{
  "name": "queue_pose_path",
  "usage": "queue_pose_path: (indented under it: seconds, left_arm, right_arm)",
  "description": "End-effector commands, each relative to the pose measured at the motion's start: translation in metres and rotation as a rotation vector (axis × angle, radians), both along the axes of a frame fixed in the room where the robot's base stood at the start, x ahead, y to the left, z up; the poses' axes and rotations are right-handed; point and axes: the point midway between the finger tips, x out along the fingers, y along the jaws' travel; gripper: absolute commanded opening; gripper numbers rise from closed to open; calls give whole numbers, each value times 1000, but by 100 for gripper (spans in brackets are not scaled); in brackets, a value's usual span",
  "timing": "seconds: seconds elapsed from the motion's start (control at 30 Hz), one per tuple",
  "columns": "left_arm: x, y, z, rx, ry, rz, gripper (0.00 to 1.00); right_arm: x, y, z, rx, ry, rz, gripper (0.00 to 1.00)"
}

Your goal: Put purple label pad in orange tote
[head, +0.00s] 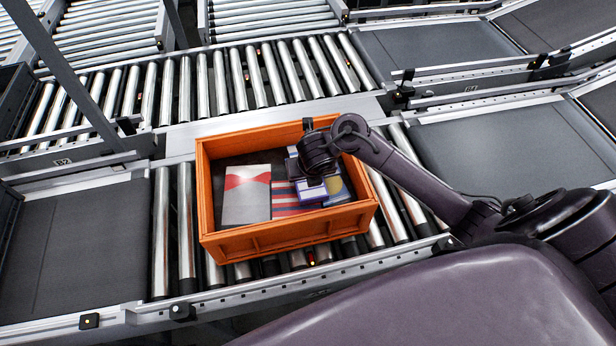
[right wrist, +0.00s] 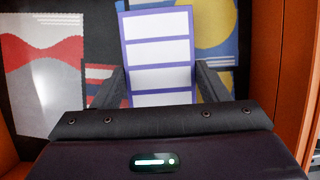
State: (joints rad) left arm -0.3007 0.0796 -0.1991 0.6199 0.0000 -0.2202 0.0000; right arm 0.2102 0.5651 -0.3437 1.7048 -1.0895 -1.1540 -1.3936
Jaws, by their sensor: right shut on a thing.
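The orange tote (head: 290,239) stands on the metal rollers in the middle of the head view. The purple label pad (right wrist: 160,48), white panels with purple borders, is between the fingers of my right gripper (right wrist: 160,82) in the right wrist view. In the head view the pad (head: 311,190) shows just below my right gripper (head: 308,176), inside the tote's outline on its right side. The gripper is shut on the pad, over the other contents. I cannot tell whether the pad touches them. My left gripper is not in view.
In the tote lie a white and red packet (head: 246,203), a red striped item (head: 286,199) and a blue item with a yellow disc (head: 338,192). The tote walls rise around them. Grey belts (head: 510,150) and more rollers (head: 150,95) surround the tote.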

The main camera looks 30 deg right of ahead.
Motion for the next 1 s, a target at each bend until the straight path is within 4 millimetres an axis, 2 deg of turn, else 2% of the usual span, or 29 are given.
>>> queue_pose_path:
  seconds: [0.27, 0.3, 0.47, 0.77, 0.87, 1.0]
  left_arm:
    - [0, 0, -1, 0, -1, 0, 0]
    - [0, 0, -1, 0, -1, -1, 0]
    - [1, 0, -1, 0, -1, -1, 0]
    - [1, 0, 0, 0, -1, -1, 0]
    - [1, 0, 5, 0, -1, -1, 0]
    - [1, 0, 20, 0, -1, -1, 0]
  right_arm:
    - [1, 0, -2, 1, -2, -1, 41]
    - [0, 0, -3, 0, -1, -1, 69]
    - [0, 0, -2, 1, -1, -1, 89]
    - [0, 0, 0, 1, -2, -1, 89]
    - [-3, 2, 9, 1, -2, 1, 89]
    - [-11, 4, 35, 1, -4, 2, 89]
